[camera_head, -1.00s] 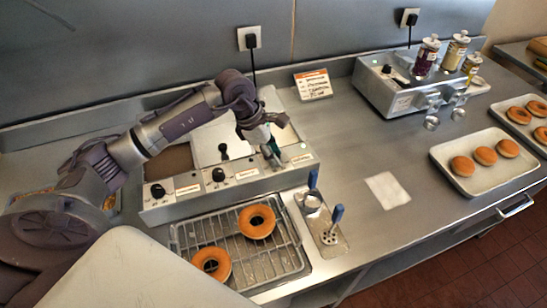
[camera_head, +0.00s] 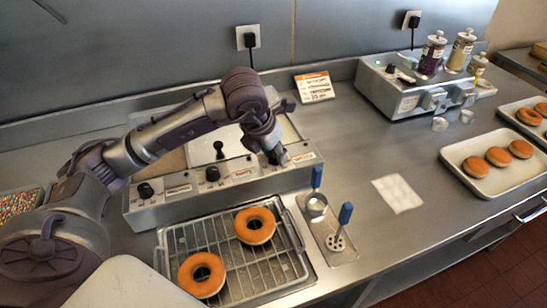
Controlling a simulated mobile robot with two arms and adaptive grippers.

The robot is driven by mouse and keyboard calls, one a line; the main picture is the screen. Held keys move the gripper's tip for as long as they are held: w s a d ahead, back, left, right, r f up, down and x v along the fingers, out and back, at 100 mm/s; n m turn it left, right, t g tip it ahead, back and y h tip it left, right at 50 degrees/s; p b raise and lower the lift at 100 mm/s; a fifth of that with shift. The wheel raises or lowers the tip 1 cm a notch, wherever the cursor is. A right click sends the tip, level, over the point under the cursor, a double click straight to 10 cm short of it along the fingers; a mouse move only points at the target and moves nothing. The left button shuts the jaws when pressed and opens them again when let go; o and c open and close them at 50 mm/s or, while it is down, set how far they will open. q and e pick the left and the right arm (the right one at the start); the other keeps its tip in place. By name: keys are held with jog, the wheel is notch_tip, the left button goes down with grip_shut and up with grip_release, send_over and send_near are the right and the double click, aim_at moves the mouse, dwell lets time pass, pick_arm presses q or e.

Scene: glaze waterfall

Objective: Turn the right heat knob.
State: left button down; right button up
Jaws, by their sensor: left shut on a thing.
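The steel glaze unit (camera_head: 240,190) stands on the counter with a front panel of labelled knobs. The left knob (camera_head: 145,190) and the middle knob (camera_head: 212,173) are black and clear of my gripper. My left gripper (camera_head: 278,158) reaches over the unit from behind and points down at the right end of the panel, beside the rightmost label (camera_head: 303,157). It is shut on the right heat knob, which its fingers mostly hide, so the knob's angle cannot be read. My right gripper is not in view.
A wire rack (camera_head: 220,280) with two donuts stands in front of the unit. A tray with blue-handled tools (camera_head: 330,235) is to its right. A second steel appliance (camera_head: 395,95) with jars and a donut tray (camera_head: 490,180) are further right. Counter between is mostly clear.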

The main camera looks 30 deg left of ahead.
pick_arm(q)
jog(key=shift+n+y+b, duration=0.5)
jog(key=shift+n+b, duration=0.15)
jog(key=shift+n, duration=0.55)
jog(key=c, duration=0.8)
grip_release()
jog(key=shift+c, duration=0.2)
jog(key=shift+r, duration=0.1)
jog(key=v, duration=1.2)
jog(key=shift+d, duration=0.1)
